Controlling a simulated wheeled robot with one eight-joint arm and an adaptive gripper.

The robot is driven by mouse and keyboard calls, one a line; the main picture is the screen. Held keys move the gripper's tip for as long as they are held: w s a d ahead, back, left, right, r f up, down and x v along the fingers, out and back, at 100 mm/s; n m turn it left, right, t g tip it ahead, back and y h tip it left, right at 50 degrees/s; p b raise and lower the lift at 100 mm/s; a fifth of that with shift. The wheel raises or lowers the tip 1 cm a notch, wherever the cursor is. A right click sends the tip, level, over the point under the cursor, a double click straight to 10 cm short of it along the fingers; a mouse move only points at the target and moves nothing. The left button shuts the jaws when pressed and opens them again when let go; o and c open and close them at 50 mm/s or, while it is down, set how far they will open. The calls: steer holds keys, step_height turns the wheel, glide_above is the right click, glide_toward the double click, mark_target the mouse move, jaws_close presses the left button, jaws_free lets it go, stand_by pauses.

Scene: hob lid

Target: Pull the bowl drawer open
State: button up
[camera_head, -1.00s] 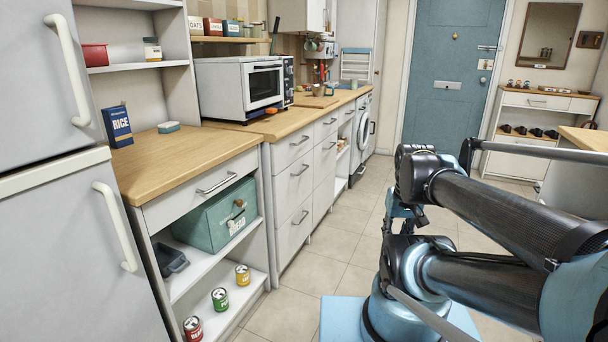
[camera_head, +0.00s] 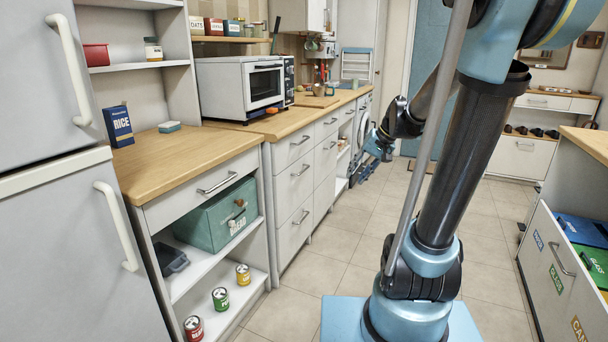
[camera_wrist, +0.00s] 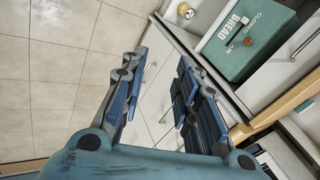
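Several white drawers line the left counter, all shut, with no label that tells which is the bowl drawer. One wide drawer (camera_head: 205,192) with a bar handle sits above the bread bin. A stack beyond it has a top drawer (camera_head: 288,150), a middle drawer (camera_head: 290,185) and a bottom drawer (camera_head: 291,240). My gripper (camera_head: 368,165) is out over the floor, right of the drawer stack and apart from it. In the wrist view my gripper (camera_wrist: 160,60) has its fingers spread, with nothing between them; white fronts show beyond.
A green bread bin (camera_head: 215,215) stands on the open shelf, with several cans (camera_head: 220,299) below. A fridge (camera_head: 70,220) is at the left. At the right, a cabinet (camera_head: 548,275) shows coloured bins at its top. The tiled floor (camera_head: 325,250) between is clear.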

steer(key=w+a+f+m+y, duration=0.1)
steer(key=w+a+f+y, duration=0.15)
steer(key=w, duration=0.95)
steer(key=w+a+f+y, duration=0.1)
steer(key=w+a+y, duration=0.15)
steer(key=w, duration=0.95)
steer(key=m+t+y, duration=0.2)
steer(key=t+y, duration=0.1)
steer(key=y, duration=0.1)
glide_toward(305, 170)
steer(key=x, duration=1)
steer(key=shift+w+a+f, duration=0.2)
steer(key=shift+a+f, duration=0.05)
jaws_close()
